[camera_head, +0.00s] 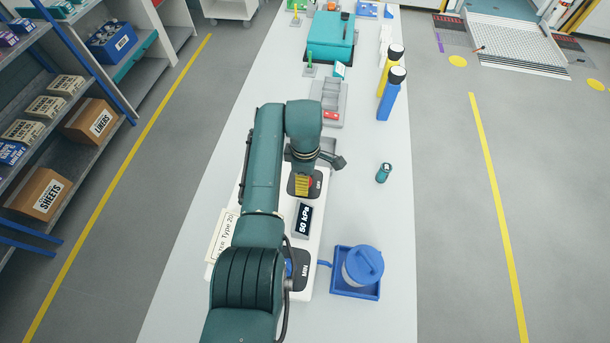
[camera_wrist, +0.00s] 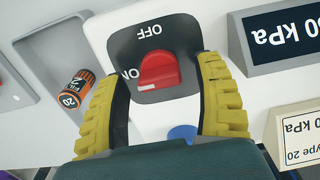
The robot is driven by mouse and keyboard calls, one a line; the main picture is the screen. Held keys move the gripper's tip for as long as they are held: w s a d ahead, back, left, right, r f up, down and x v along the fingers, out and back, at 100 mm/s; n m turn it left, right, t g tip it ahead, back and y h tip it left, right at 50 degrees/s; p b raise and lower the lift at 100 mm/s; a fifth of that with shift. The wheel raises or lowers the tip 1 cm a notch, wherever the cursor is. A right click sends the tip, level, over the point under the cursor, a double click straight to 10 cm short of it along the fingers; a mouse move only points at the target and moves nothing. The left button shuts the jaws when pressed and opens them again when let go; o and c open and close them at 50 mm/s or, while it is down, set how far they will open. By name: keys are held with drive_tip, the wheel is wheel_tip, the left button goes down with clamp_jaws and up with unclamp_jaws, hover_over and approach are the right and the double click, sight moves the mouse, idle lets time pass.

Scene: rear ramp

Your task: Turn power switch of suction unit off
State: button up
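The suction unit (camera_head: 311,245) is a long white box on the table with a display (camera_head: 304,219) reading 50 kPa. Its power switch is a red knob (camera_wrist: 158,72) on a black plate (camera_wrist: 181,31) marked OFF and ON. In the wrist view, OFF is at the top and ON at the knob's left; the knob's exact pointing is hard to tell. My gripper (camera_wrist: 161,72) is open, its yellow-and-black fingers on either side of the knob with visible gaps. In the head view, my gripper (camera_head: 303,185) is over the plate and partly hides the knob.
A blue-lidded jar (camera_head: 362,266) stands in a blue tray right of the unit. A small teal bottle (camera_head: 384,173) stands farther back. An orange-and-black cylinder (camera_wrist: 76,90) lies in a grey recess beside the switch. The table's right side is mostly clear.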

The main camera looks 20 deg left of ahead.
drive_tip(key=c, duration=1.1)
drive_tip(key=shift+m, duration=0.3)
drive_tip(key=m, duration=0.3)
drive_tip(key=shift+f+m, duration=0.1)
drive_tip(key=shift+m, duration=0.3)
drive_tip(key=m, duration=0.9)
drive_tip(key=shift+s+f, duration=0.1)
drive_tip(key=m, duration=0.4)
drive_tip(key=shift+m, duration=0.4)
